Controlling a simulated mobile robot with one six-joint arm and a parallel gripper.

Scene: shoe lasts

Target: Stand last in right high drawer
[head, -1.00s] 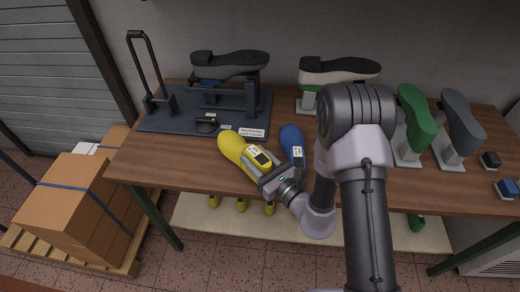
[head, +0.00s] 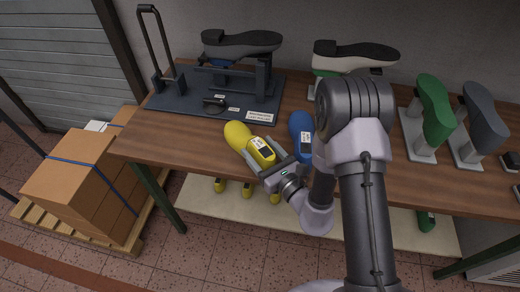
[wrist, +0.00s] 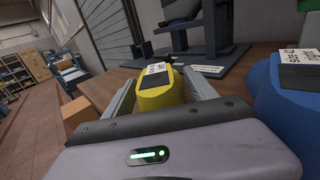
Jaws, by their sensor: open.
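A yellow last (head: 240,135) lies on the wooden bench near its front edge, with a dark plate and a white label on its top. My gripper (head: 264,155) is open, with one finger on each side of the yellow last's near end. In the wrist view the yellow last (wrist: 158,97) sits between my two open fingers (wrist: 160,92). A blue last (head: 301,128) lies just to its right; it also shows at the right of the wrist view (wrist: 277,95). No drawer shows in these frames.
A dark press stand (head: 180,98) with a shoe sole stands at the back left. Shoes on stands, one with a green sole (head: 434,105), stand at the right. Yellow lasts (head: 247,190) sit on the lower shelf. Cardboard boxes (head: 75,180) are left of the bench.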

